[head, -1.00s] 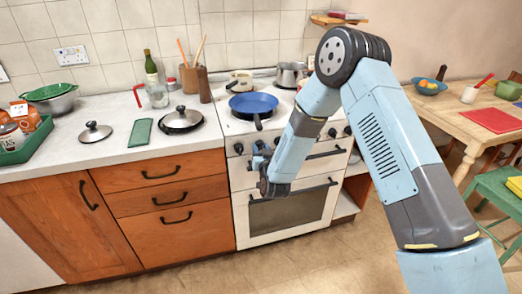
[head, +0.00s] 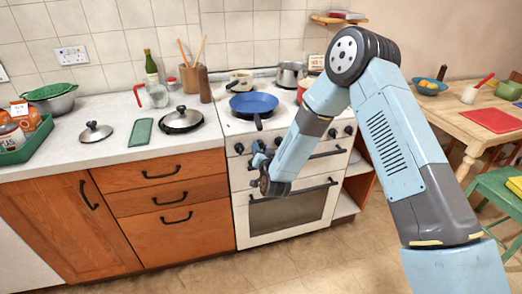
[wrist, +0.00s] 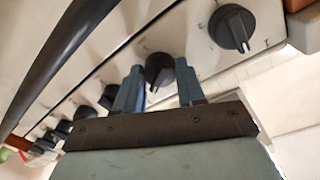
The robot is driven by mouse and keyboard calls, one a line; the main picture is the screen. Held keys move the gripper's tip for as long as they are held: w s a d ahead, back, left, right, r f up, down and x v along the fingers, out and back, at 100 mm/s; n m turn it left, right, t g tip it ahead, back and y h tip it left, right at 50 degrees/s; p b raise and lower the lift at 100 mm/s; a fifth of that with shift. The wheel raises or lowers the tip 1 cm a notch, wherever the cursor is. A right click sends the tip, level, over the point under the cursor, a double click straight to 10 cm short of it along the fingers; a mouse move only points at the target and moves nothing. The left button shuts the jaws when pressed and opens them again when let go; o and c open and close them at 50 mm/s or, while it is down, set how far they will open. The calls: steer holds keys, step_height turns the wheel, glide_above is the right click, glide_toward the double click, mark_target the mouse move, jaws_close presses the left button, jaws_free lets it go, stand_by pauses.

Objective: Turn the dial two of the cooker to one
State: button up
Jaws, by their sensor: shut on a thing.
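The cooker (head: 300,207) is white and stands right of the wooden cupboards, with a row of black dials along its front panel. My gripper (head: 259,156) is at the left part of that panel. In the wrist view my gripper (wrist: 158,84) has its two blue fingers on either side of a black dial (wrist: 158,72), shut on it. It is the second dial from the row's end, which fits dial two. The end dial (wrist: 232,28) is free, to the right in the wrist view. The held dial's exact setting cannot be read. In the head view my gripper hides it.
A black oven handle bar (wrist: 65,55) runs close by in the wrist view. A blue frying pan (head: 254,103) sits on the hob, its handle towards the front. Worktop items stand left. A wooden table (head: 455,115) and green stool (head: 497,190) are at the right.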

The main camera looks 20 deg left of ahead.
steer(key=o, duration=1)
steer(key=shift+d, duration=0.1)
steer(key=shift+o, duration=0.2)
steer(key=v, duration=1.3)
steer(key=shift+s+d, duration=0.2)
steer(key=shift+s, duration=0.1)
steer(key=w+d+r+n+g+h, duration=0.1)
steer(key=w+d+r, duration=0.2)
steer(key=r, duration=0.2)
steer(key=w+d+r+g, duration=0.1)
steer(key=w+d+r, duration=0.2)
steer(key=r, duration=0.3)
steer(key=s+d+r+g+h, duration=0.2)
steer(key=d+r+g+h, duration=0.1)
steer(key=d+r, duration=0.9)
steer(key=s+d+r+g+h, duration=0.25)
steer(key=s+d+r, duration=0.45)
steer(key=s+d, duration=0.5)
steer(key=s+d+r+g+h, duration=0.1)
steer(key=s+d, duration=0.3)
steer(key=s, duration=0.4)
steer(key=s+d+r+m+g+h, duration=0.1)
steer(key=s+d+r, duration=0.1)
steer(key=s+d, duration=0.3)
steer(key=s, duration=0.2)
steer(key=shift+s+g, duration=0.35)
